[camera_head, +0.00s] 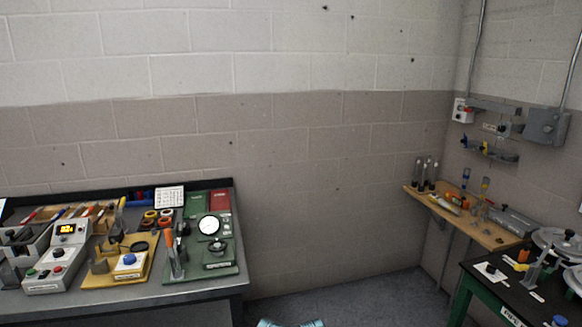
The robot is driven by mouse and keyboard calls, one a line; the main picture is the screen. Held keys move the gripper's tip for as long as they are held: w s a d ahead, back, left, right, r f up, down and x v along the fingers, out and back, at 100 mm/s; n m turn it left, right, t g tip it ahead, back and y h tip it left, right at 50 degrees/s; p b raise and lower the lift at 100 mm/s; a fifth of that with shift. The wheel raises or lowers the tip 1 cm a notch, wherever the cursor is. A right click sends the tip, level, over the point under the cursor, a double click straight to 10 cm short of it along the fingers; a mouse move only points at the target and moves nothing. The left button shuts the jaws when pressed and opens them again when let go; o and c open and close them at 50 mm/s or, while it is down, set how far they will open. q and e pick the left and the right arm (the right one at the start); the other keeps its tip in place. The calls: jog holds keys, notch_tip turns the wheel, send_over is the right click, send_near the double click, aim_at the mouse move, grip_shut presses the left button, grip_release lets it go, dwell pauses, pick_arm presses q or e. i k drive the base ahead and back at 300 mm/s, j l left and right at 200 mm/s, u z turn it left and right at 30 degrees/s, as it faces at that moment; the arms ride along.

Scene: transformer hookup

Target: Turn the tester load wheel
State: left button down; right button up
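A green tester-like unit (227,264) sits at the right end of the left bench. It carries a round white dial gauge (209,226) and an orange-handled lever (169,243). A small dark round wheel or knob (217,247) is on it below the gauge; its label is too small to read. On the right bench are large grey round wheel-like parts (557,240), partly cut off by the frame edge. I cannot tell for sure which is the load wheel.
The left bench (195,293) also holds a grey meter box (58,258) and a yellow fixture (122,268). A wooden shelf (462,222) with small tools is in the corner, above the dark right bench (497,287).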

aim_at(217, 249)
jog(key=i+l+u, duration=0.3)
jog(key=u, duration=0.2)
jog(key=i+l+u, duration=0.3)
jog(key=l+u, duration=0.2)
jog(key=i+l+u, duration=0.2)
jog(key=l+u, duration=0.3)
